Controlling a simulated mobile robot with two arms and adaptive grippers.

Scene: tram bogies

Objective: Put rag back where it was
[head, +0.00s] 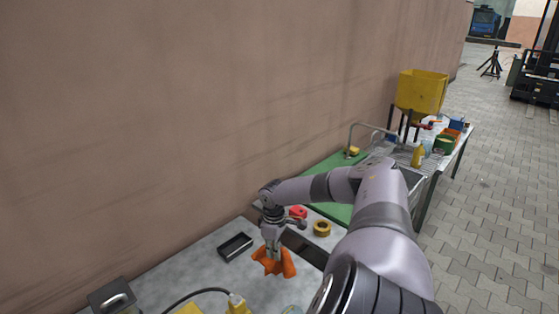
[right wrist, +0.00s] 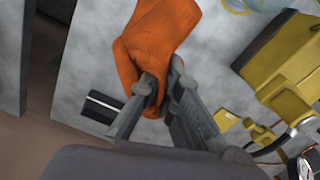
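The orange rag (head: 274,264) is crumpled and pinched between the fingertips of my right gripper (head: 272,249) over the grey table. In the right wrist view the rag (right wrist: 152,38) spreads out beyond the two fingers (right wrist: 162,88), which are closed on its edge. I cannot tell whether the rag's lower edge touches the table. My left gripper is not in view.
A black tray (head: 236,246), a dark flat panel (head: 306,249), a yellow tape roll (head: 321,228) and a red item (head: 298,212) lie around the rag. A yellow tool with a cable (head: 238,304) is in front. The wall (head: 150,120) closes off the back.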

